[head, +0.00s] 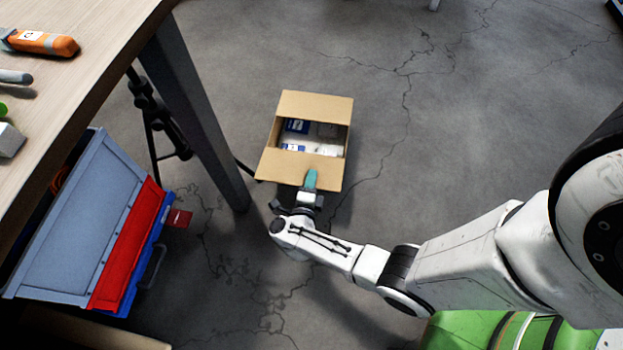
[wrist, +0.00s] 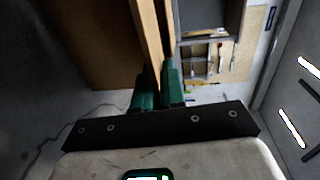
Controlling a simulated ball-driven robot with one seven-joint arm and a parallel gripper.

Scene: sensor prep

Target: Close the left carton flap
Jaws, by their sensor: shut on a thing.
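An open cardboard carton (head: 349,141) stands on the floor in the middle of the head view. Its far flap (head: 315,104) and near flap (head: 285,167) are spread outward, with the opening between them. My gripper (head: 311,180) is at the outer edge of the near flap, with teal fingers. In the wrist view, my gripper (wrist: 158,92) is shut on cardboard (wrist: 148,40), which runs edge-on between the green fingers. I cannot tell which flap the task calls left.
White and blue packets (head: 297,127) lie inside the carton. A wooden table (head: 85,50) with tools stands at the left, its dark leg (head: 195,110) near the carton. A blue and red toolbox (head: 128,245) is at lower left. Floor right of the carton is clear.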

